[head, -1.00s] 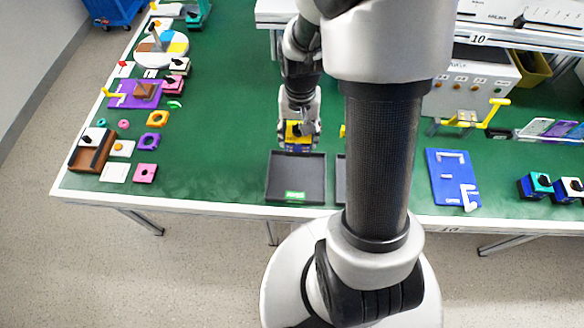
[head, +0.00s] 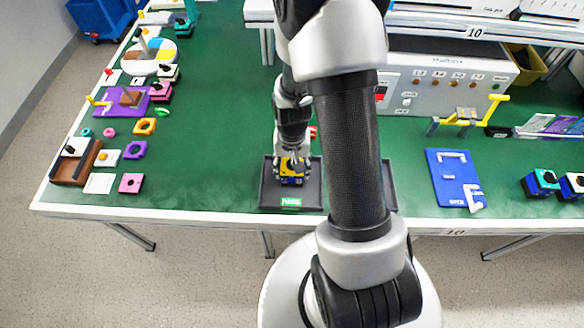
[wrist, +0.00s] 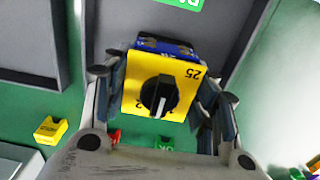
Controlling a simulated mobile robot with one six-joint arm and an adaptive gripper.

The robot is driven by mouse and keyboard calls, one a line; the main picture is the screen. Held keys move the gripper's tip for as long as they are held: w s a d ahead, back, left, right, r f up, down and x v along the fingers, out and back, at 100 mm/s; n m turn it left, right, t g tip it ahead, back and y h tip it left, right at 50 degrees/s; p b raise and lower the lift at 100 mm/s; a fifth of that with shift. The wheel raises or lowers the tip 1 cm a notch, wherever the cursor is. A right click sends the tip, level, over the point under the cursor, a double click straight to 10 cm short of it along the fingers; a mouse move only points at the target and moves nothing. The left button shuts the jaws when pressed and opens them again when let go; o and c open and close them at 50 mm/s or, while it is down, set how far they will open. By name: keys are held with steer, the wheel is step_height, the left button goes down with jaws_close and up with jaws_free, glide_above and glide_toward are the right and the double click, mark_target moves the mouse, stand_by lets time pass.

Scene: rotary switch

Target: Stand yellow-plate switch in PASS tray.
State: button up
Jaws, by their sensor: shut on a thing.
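My gripper (head: 291,176) is shut on the yellow-plate switch (head: 292,165), over the inside of the dark PASS tray (head: 270,196). The green PASS label (head: 291,202) is at the tray's front. In the wrist view the switch (wrist: 138,88) sits between the two fingers of my gripper (wrist: 160,92). Its yellow plate with black knob faces the camera, and its blue body lies behind. The grey PASS tray (wrist: 212,32) shows beyond it. I cannot tell whether the switch touches the tray floor.
A second dark tray (head: 390,188) stands to the right, mostly hidden by my arm. A blue board (head: 452,180) and other switches (head: 540,182) are further right. Several coloured parts are at the left. Green table between them and the PASS tray is clear.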

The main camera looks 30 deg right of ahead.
steer(key=shift+f, duration=0.15)
steer(key=o, duration=1.2)
step_height(320, 180, up, 12)
steer(key=p, duration=0.4)
steer(key=shift+r+p, duration=0.2)
steer(key=shift+p, duration=0.15)
steer(key=s+a+r+n+t, duration=0.1)
steer(key=s+a+r+n, duration=0.1)
steer(key=r, duration=0.5)
steer(key=s+a+r+n+t, duration=0.2)
steer(key=s+a+r, duration=0.3)
steer(key=s+r, duration=0.2)
steer(key=s+a+r+n+t, duration=0.1)
steer(key=s+a+r, duration=0.3)
steer(key=r, duration=0.5)
steer(key=shift+s+n+t, duration=0.3)
steer(key=shift+s+n, duration=0.25)
steer(key=shift+n, duration=0.35)
